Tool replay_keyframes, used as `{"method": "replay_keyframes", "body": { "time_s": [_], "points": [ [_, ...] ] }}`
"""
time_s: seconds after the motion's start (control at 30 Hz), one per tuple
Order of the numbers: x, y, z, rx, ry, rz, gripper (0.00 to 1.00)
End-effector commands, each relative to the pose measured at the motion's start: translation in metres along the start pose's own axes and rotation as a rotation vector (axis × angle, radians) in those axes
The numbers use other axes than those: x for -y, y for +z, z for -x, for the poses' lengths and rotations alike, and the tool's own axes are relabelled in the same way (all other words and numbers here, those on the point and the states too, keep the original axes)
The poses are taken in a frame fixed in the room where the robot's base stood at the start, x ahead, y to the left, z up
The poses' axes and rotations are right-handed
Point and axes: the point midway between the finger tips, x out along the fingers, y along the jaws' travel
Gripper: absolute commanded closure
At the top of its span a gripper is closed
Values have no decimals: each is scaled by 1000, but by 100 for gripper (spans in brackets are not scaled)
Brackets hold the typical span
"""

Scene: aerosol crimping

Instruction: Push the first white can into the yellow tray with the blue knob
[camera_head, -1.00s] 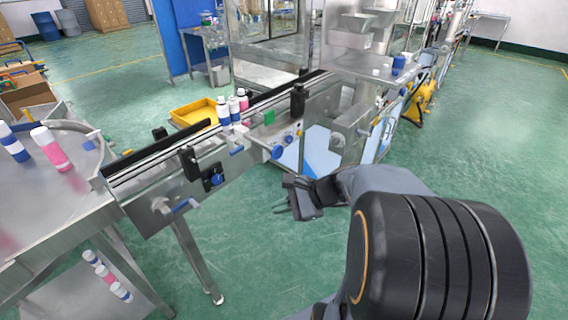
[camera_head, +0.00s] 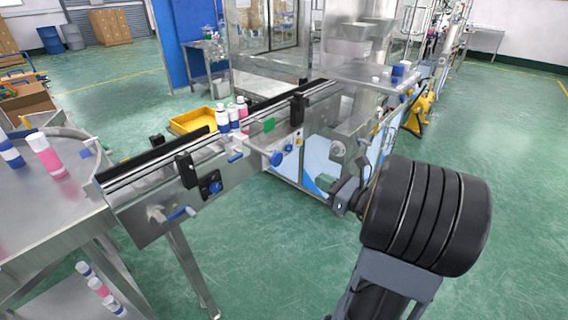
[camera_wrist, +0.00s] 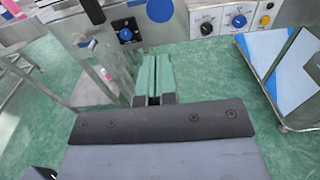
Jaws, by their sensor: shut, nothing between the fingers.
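Several cans stand grouped on the conveyor, among them a blue-and-white can (camera_head: 222,119) at the left of the group, another blue-and-white can (camera_head: 233,114) and a pink can with a white top (camera_head: 243,107). The yellow tray (camera_head: 180,128) lies behind the conveyor, left of the cans. A large blue knob (camera_head: 277,158) is on the conveyor's front side; it also shows at the top of the wrist view (camera_wrist: 160,9). My gripper (camera_head: 340,203) is right of and below that knob, apart from it. In the wrist view its fingers (camera_wrist: 154,72) are shut and empty.
A smaller blue knob on a black plate (camera_head: 212,187) sits further left on the conveyor's front. A steel table (camera_head: 45,215) at left bears more cans. The green floor (camera_head: 265,255) in front of the conveyor is clear.

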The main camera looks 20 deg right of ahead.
Motion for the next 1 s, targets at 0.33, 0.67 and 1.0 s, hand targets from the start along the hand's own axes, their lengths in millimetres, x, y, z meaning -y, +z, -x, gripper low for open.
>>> {"method": "replay_keyframes", "body": {
  "time_s": [0.33, 0.67, 1.0],
  "points": [
    [-2, 0, -57, -1, 7, -1, 100],
    [-1, 0, -112, -1, 5, 0, 100],
    [-1, 0, -134, 0, 2, 1, 100]
  ]
}}
